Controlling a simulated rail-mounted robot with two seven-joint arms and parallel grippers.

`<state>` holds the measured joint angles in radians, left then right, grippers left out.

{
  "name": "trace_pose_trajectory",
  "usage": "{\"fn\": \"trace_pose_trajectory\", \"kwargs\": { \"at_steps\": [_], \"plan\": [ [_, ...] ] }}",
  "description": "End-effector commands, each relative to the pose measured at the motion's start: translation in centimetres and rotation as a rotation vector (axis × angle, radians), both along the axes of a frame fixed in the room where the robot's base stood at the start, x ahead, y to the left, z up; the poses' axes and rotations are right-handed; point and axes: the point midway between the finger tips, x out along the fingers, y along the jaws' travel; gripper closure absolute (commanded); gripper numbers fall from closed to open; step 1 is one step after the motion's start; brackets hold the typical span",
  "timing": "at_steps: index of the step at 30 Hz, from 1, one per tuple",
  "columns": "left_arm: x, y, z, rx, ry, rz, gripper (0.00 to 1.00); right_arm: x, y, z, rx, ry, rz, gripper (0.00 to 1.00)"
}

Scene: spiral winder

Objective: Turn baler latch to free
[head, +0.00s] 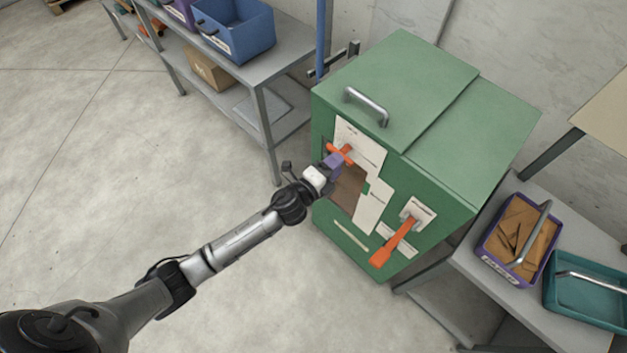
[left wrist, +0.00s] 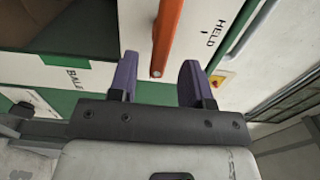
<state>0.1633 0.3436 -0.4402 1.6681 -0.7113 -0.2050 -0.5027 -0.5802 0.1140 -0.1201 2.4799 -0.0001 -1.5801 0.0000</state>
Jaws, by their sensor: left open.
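The green baler (head: 400,95) stands in the middle of the head view. An orange latch handle (head: 342,152) sits on a white plate on its front, near the top left. In the left wrist view the orange latch (left wrist: 167,35) points down between my fingers, beside a plate marked "HELD". My left gripper (head: 335,162) is open, its purple fingers at the latch. In the left wrist view the left gripper's fingers (left wrist: 158,80) stand on either side of the latch's end, with gaps showing. My right gripper is not in view.
A second, larger orange lever (head: 393,243) hangs at the right of the baler front. A dark opening (head: 346,188) lies below the latch. A shelf with a blue bin (head: 235,28) stands at the left. A bench with a purple bin (head: 497,262) and teal tray (head: 590,310) stands at the right.

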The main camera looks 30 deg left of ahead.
Motion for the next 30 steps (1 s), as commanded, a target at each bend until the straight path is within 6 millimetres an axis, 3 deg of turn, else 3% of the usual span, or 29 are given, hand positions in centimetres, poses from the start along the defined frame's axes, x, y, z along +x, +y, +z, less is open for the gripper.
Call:
{"fn": "trace_pose_trajectory", "kwargs": {
  "at_steps": [6,15,30],
  "plan": [
    [-4.5,1.2,0.0,0.001,0.003,0.000,0.55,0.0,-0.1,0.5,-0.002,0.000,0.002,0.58],
    [-8.5,2.3,0.0,-0.001,0.001,0.001,0.55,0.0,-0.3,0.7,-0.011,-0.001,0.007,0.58],
    [-9.7,2.7,0.0,0.000,0.000,0.000,0.55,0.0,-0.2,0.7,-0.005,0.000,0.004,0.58]
  ]
}}
